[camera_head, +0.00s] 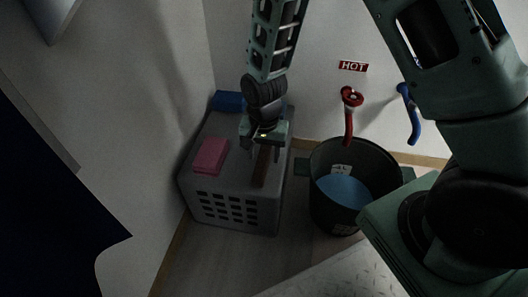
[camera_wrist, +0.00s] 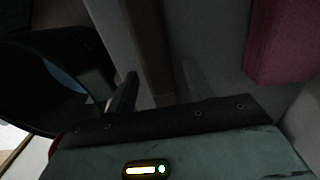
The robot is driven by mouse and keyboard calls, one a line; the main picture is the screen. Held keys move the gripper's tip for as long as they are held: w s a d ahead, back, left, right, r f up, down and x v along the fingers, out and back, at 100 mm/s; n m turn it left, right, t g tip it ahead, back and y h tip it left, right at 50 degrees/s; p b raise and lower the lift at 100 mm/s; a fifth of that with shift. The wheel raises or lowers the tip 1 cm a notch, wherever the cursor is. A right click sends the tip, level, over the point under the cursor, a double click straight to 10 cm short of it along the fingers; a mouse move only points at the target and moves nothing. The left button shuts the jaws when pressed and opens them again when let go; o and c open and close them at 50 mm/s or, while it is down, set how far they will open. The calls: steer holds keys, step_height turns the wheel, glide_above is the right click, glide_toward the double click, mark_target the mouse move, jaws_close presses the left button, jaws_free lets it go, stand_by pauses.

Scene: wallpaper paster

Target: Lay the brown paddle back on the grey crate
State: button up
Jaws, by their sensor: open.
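The brown paddle (camera_head: 261,167) is a narrow strip on top of the grey crate (camera_head: 231,184), near the crate's right edge. Its far end is hidden under my gripper (camera_head: 262,139), which points down over it. In the wrist view the brown paddle (camera_wrist: 152,45) runs up the picture between the fingers of my open gripper (camera_wrist: 160,88). The left finger is dark and clear; the right one is faint. I cannot tell whether either finger touches the paddle.
A pink block (camera_head: 210,156) lies on the crate left of the paddle, and a blue item (camera_head: 228,101) at its back. A dark bucket (camera_head: 324,207) with blue contents stands right of the crate. A red handle (camera_head: 349,125) and a blue one (camera_head: 412,120) are on the wall.

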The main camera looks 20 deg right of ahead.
steer(key=shift+f+b, duration=0.15)
steer(key=shift+b, duration=0.15)
steer(key=shift+f+b, duration=0.2)
steer(key=shift+b, duration=0.2)
step_height(320, 180, up, 18)
steer(key=p, duration=1.3)
steer(key=s+a+r+n, duration=0.3)
steer(key=s+r+n, duration=0.4)
steer(key=s, duration=0.3)
steer(key=s+a+r+n, duration=0.4)
steer(key=s+r+n, duration=0.4)
steer(key=s, duration=0.3)
step_height(320, 180, up, 42)
steer(key=p, duration=4.2)
steer(key=shift+r+y+p, duration=0.15)
steer(key=shift+y+p, duration=0.15)
steer(key=shift+p, duration=0.1)
steer(key=shift+w+d, duration=0.1)
